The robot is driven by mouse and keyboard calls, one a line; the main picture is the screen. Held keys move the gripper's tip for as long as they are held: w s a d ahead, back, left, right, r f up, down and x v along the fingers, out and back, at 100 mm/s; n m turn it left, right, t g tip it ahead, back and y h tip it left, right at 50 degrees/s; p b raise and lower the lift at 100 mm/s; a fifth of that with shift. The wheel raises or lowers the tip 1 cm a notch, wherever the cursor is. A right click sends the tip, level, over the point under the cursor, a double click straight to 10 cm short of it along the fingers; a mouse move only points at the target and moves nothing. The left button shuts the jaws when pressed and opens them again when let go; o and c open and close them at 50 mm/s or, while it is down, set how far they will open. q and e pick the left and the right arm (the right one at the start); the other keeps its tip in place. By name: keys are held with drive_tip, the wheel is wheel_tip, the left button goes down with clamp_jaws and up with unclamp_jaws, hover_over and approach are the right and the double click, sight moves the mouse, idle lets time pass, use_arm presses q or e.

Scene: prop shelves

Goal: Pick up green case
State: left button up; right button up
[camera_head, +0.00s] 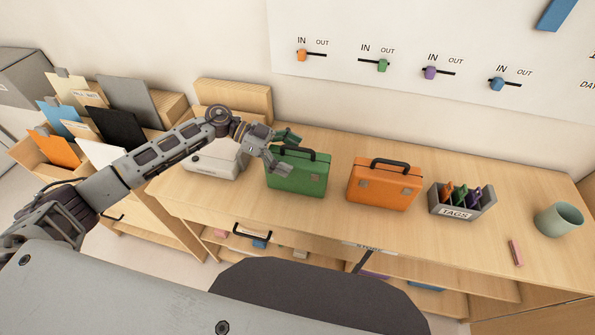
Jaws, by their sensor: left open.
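The green case (297,175) stands upright on the wooden counter, with a dark handle on top. My left gripper (284,154) is at the case's upper left, by the left end of the handle. Its fingers are apart, one towards the back and one in front of the case's top left corner. I cannot tell whether a finger touches the case. The gripper hides part of the case's top left edge. My right gripper is not in view.
An orange case (384,187) stands right of the green one, with a gap between. Further right are a grey tags box (463,204), a green cup (558,219) and a pink block (516,253). A white box (213,160) sits close on the left, under my arm.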

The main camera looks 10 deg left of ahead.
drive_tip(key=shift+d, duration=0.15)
use_arm(q)
drive_tip(key=shift+c, duration=0.7)
drive_tip(key=c, duration=0.7)
drive_tip(key=shift+s+f, duration=0.1)
drive_tip(key=shift+s, duration=0.05)
drive_tip(key=c, duration=1.2)
